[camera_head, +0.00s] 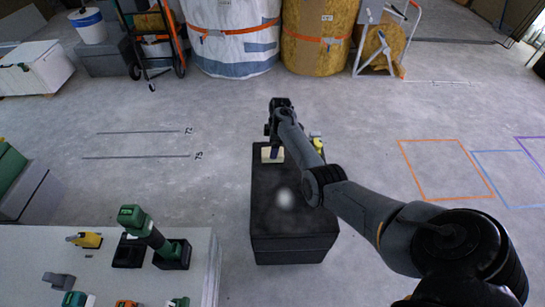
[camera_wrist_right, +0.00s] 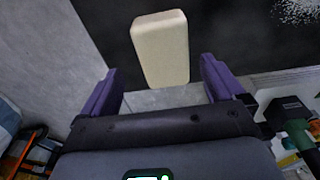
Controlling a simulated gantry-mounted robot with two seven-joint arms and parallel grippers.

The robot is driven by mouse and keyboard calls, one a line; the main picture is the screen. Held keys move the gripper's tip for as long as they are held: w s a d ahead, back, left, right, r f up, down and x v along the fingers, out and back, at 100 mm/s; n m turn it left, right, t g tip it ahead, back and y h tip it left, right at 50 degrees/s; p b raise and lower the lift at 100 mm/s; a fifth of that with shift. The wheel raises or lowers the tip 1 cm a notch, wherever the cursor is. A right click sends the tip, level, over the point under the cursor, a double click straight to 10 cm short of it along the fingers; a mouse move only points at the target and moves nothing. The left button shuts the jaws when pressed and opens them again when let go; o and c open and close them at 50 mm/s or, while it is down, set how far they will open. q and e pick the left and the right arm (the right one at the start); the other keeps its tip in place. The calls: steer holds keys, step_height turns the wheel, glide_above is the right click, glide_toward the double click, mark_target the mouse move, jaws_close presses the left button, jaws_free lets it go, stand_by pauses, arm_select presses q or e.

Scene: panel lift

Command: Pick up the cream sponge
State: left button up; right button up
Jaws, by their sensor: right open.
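The cream sponge (camera_head: 272,155) lies at the far end of the top of a black box (camera_head: 290,215) in the head view. In the right wrist view the sponge (camera_wrist_right: 160,48) is a pale block with rounded edges on the dark surface. My right gripper (camera_wrist_right: 160,68) is open, its two purple fingers apart to the left and right of the sponge's near end in that view. No contact shows. In the head view my right wrist (camera_head: 279,120) is over the far end of the box. My left gripper is in neither view.
A yellow-green item (camera_head: 318,145) is partly hidden behind my right arm near the box's far right. A grey table (camera_head: 205,265) with several tools, including a green one (camera_head: 145,228), stands at the left. Wrapped rolls (camera_head: 235,40) stand at the back.

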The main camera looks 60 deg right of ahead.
steer(key=f+b, duration=0.2)
steer(key=f, duration=0.1)
steer(key=f+b, duration=0.1)
steer(key=shift+a+f, duration=0.25)
steer(key=shift+a, duration=0.15)
steer(key=shift+d+r, duration=0.1)
steer(key=shift+c, duration=0.4)
steer(key=c, duration=1)
steer(key=shift+o, duration=0.2)
steer(key=shift+r, duration=0.1)
steer(key=shift+r+p, duration=0.5)
steer(key=shift+p, duration=0.1)
step_height(320, 180, up, 4)
steer(key=p, duration=0.3)
steer(key=shift+f, duration=0.15)
steer(key=s+d+r+p, duration=0.1)
steer(key=s+r+p, duration=0.2)
steer(key=s+p, duration=0.1)
steer(key=s+d+r+p, duration=0.1)
steer(key=s+r+p, duration=0.2)
steer(key=s, duration=0.4)
steer(key=shift+s+p, duration=0.3)
steer(key=shift+p, duration=0.35)
